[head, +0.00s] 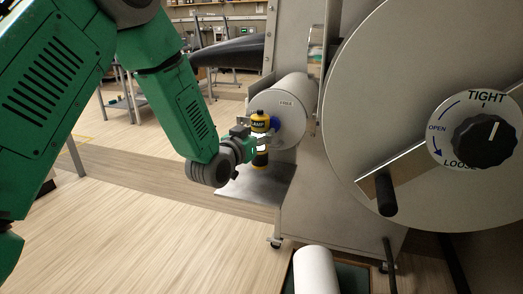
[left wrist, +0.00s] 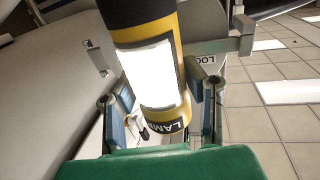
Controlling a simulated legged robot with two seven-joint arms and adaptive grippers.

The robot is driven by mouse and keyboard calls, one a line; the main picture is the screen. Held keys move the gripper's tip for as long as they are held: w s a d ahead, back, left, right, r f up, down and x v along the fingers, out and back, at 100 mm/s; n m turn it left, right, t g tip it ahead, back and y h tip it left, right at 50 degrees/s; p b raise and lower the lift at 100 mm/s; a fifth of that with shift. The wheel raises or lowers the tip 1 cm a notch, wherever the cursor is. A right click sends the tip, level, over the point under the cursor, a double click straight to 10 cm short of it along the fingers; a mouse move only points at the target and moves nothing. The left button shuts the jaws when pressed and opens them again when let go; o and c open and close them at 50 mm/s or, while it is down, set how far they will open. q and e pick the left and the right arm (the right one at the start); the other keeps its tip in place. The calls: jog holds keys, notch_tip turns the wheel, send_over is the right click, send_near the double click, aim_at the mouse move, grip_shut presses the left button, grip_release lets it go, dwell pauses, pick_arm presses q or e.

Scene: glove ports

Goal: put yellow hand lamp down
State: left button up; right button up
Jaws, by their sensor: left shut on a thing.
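The yellow hand lamp (head: 260,122) is a yellow and black cylinder with a lit white panel. In the head view it stands upright in my left gripper (head: 256,142), over a grey metal shelf (head: 236,192). I cannot tell whether its black lower end touches the shelf. In the left wrist view the lamp (left wrist: 149,72) fills the space between the two fingers of my left gripper (left wrist: 155,104), which is shut on it. My right gripper is in neither view.
A grey cylindrical port (head: 291,92) is just behind the lamp. A large round door (head: 400,60) with a TIGHT/LOOSE knob (head: 486,139) fills the right. A white cylinder (head: 316,270) is at the bottom. Wooden floor (head: 150,235) lies open at the lower left.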

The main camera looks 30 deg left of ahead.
pick_arm(q)
jog(key=f, duration=0.4)
jog(key=shift+w+a+f, duration=0.1)
jog(key=shift+a+f, duration=0.05)
jog(key=shift+a, duration=0.25)
jog(key=o, duration=1.2)
jog(key=shift+d, duration=0.15)
jog(key=shift+c, duration=0.2)
jog(key=shift+o, duration=0.3)
jog(key=shift+d, duration=0.15)
